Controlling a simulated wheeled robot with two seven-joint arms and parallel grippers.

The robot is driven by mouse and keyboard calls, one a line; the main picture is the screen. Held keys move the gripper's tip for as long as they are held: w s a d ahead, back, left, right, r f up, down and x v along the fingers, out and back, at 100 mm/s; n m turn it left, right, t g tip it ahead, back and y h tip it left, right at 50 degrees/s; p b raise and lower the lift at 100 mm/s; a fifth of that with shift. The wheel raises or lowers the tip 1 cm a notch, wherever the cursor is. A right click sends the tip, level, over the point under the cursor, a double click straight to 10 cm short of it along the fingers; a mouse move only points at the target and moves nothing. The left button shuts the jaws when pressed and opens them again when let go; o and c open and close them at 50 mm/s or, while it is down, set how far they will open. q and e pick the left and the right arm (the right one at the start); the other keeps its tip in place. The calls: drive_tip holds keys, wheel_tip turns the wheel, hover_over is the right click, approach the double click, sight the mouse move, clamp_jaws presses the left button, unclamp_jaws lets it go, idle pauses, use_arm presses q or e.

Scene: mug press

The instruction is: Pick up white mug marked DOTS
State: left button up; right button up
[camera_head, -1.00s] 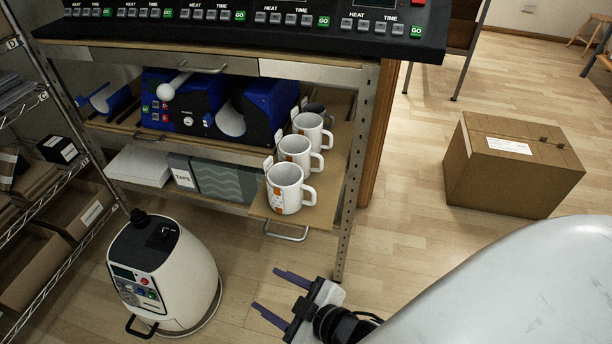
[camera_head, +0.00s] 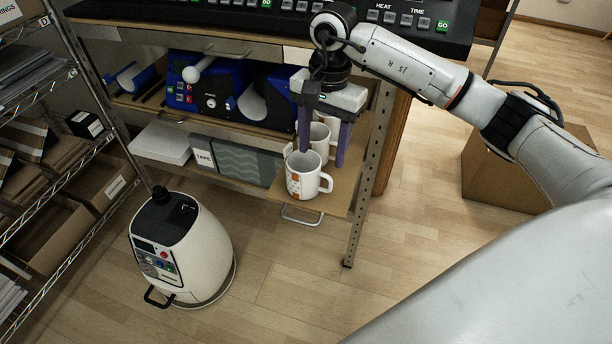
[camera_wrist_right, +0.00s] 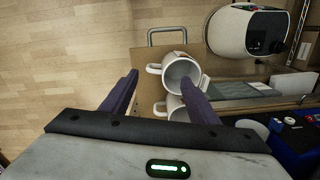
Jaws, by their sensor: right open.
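Three white mugs stood in a row on the pull-out board (camera_head: 339,201) of the shelf. The front mug (camera_head: 305,184) has orange patches and small marks, and its handle points right; I cannot read the word DOTS. The middle mug (camera_head: 320,143) is partly hidden behind my gripper, and the rear one is hidden. My right gripper (camera_head: 322,157) is open, pointing down over the row, its purple fingers apart. In the wrist view the front mug (camera_wrist_right: 181,72) shows its open top between and just beyond the fingertips (camera_wrist_right: 168,77), with the middle mug (camera_wrist_right: 176,108) nearer the palm. My left gripper is out of view.
Blue machines (camera_head: 215,97) and a grey wavy-patterned box (camera_head: 245,163) are left of the mugs. A shelf post (camera_head: 368,170) stands close on the right. A cream rounded machine (camera_head: 185,250) is on the floor, with clear floor beside it.

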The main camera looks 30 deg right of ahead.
sight(325, 177)
drive_tip(key=f, duration=0.5)
drive_tip(key=d+f+p, duration=0.1)
drive_tip(key=f, duration=0.2)
drive_tip(key=shift+s+f, duration=0.25)
drive_tip(key=shift+f, duration=0.6)
drive_tip(key=c, duration=1.3)
drive_tip(key=shift+w+r, duration=0.1)
drive_tip(key=shift+c, duration=0.4)
